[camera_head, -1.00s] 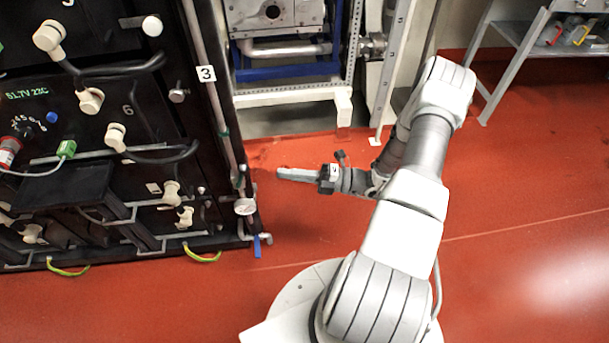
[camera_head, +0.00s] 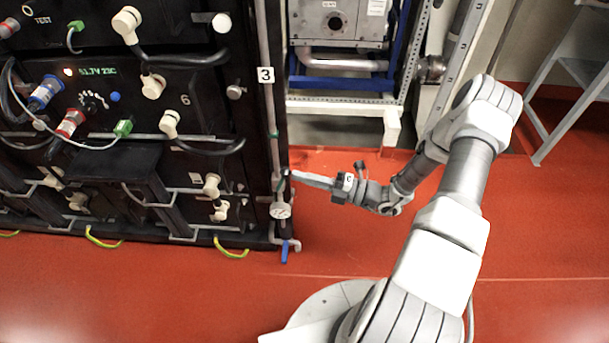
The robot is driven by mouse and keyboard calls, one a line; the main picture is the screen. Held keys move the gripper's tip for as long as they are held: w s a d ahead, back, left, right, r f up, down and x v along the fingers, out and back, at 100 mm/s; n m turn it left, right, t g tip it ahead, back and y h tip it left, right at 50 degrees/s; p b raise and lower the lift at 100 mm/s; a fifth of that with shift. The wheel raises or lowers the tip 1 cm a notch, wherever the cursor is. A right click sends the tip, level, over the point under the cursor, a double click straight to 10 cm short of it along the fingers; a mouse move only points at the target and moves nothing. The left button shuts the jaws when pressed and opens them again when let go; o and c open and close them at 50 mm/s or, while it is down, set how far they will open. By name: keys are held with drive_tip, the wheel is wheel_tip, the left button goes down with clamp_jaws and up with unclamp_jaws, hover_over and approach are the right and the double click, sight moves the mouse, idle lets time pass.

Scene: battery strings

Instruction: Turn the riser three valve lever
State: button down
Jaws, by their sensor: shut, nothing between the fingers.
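The riser (camera_head: 268,120) is a thin grey vertical pipe on the right edge of the black cabinet, with a label "3" (camera_head: 265,75). A small dark and green fitting (camera_head: 282,183) sits low on it, above a round pale gauge (camera_head: 280,211). A blue lever (camera_head: 285,252) hangs down from the pipe's bottom end. My gripper (camera_head: 295,176) is shut and empty, pointing left with its tips at the small fitting. I cannot tell whether they touch it. The blue lever is below the gripper and apart from it. Which one is the riser's valve lever is not clear.
The black cabinet (camera_head: 190,60) carries cables, plugs and knobs on the left. A grey unit in a blue frame (camera_head: 350,85) stands behind my gripper. A metal shelf (camera_head: 580,75) is at the upper right. Red floor (camera_head: 540,230) is clear on the right.

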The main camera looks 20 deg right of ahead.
sight(284, 171)
drive_tip(key=shift+w+a+r+g+h+p, duration=0.25)
drive_tip(key=shift+a+r+g+h+p, duration=0.45)
drive_tip(key=shift+p, duration=1.45)
drive_tip(key=shift+w+a+r+h+p, duration=0.1)
drive_tip(key=shift+a+r+h+p, duration=0.1)
drive_tip(key=shift+a+p, duration=0.15)
drive_tip(key=shift+w+a+r+h+p, duration=0.1)
drive_tip(key=shift+a+h+p, duration=0.1)
drive_tip(key=shift+a+p, duration=0.15)
drive_tip(key=shift+r, duration=0.1)
